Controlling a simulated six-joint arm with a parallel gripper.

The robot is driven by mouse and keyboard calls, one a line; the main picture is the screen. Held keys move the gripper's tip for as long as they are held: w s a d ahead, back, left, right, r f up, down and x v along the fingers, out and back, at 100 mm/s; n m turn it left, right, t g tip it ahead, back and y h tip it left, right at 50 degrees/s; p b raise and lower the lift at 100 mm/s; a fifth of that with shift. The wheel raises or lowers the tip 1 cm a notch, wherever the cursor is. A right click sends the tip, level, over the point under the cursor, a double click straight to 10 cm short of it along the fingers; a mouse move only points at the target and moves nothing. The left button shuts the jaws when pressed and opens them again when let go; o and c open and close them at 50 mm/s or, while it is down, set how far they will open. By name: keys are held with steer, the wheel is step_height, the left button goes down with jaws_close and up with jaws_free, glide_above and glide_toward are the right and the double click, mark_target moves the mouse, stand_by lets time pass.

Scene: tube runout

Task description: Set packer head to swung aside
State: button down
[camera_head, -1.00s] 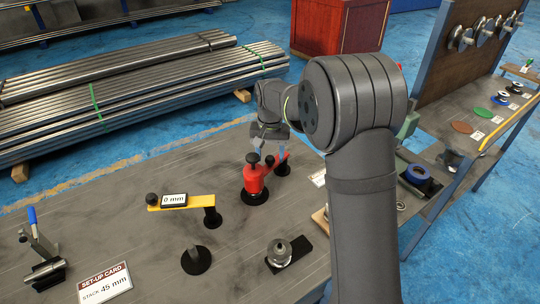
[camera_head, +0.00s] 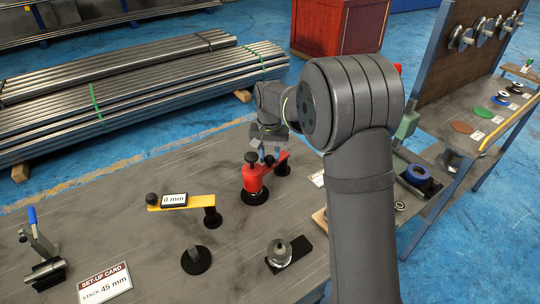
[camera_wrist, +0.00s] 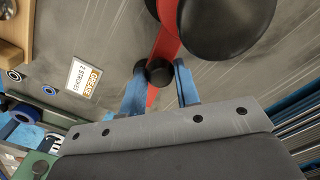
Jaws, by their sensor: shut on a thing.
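The red piece that I take to be the packer head (camera_head: 254,180) stands on a round black base at the middle back of the bench. It has a black knob on top and a red arm reaching toward the back right. A small black knob (camera_wrist: 160,73) sits on that red arm. My gripper (camera_head: 269,155) is over the arm from above. In the wrist view its blue fingers (camera_wrist: 160,80) are shut on the small knob, one on each side. The large black knob hides part of the red body there.
A yellow arm with a "0 mm" display (camera_head: 173,200) stands front left of the red piece. A metal fitting on a black plate (camera_head: 280,252) lies in front. A set-up card (camera_head: 104,284) and a blue-handled clamp (camera_head: 38,240) are at left. A grease card (camera_wrist: 83,78) lies nearby.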

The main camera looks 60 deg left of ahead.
steer(key=w+a+m, duration=0.3)
steer(key=a+m, duration=0.4)
steer(key=m, duration=0.7)
steer(key=shift+a+m, duration=0.2)
steer(key=shift+m, duration=0.1)
steer(key=shift+r, duration=0.15)
stand_by(0.3)
steer(key=c, duration=1.1)
jaws_free()
step_height(320, 180, up, 17)
steer(key=shift+r, duration=0.15)
step_height(320, 180, down, 18)
steer(key=shift+r, duration=0.2)
